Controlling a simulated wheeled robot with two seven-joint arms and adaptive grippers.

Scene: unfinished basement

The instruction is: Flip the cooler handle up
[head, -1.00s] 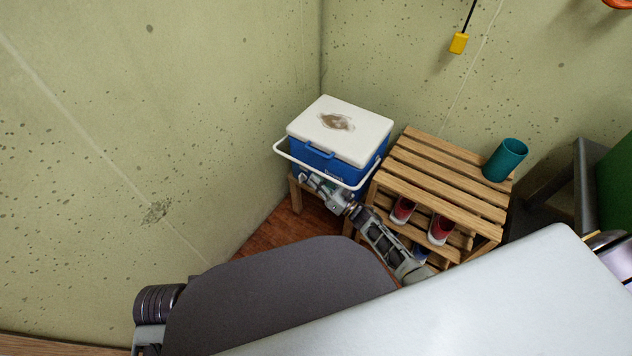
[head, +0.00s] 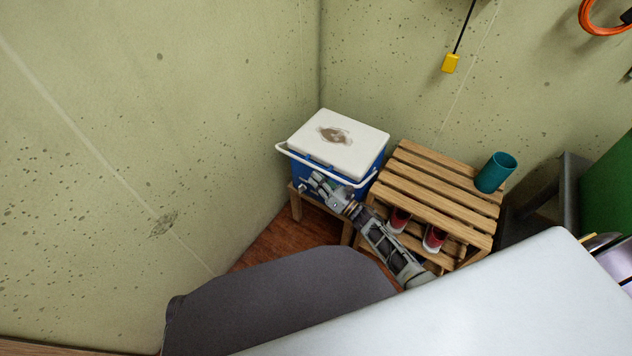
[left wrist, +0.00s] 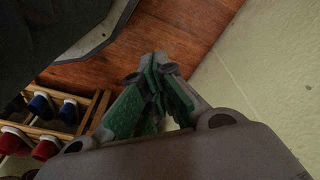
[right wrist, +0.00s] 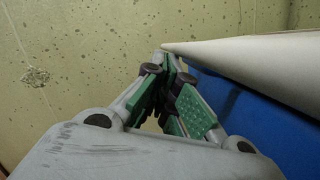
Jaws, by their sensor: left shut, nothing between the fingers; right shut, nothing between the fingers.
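The cooler has a blue body (head: 361,178) and a white lid (head: 350,152) with a brown stain. Its white handle (head: 318,167) runs along the front, level with the lid's lower edge. My right gripper (head: 306,184) is shut and empty at the cooler's front, just below the handle. In the right wrist view its fingertips (right wrist: 166,58) meet the end of a white shape (right wrist: 250,62), handle or lid, above the blue body. Whether they touch it is unclear. My left gripper (left wrist: 158,65) is shut and empty over the floor, outside the head view.
The cooler stands on a low wooden stand (head: 322,211) in the wall corner. A slatted wooden rack (head: 435,190) with a teal cup (head: 496,172) on top and red-and-white cans (head: 434,239) below stands close on the right. Bare wall (head: 150,120) lies left.

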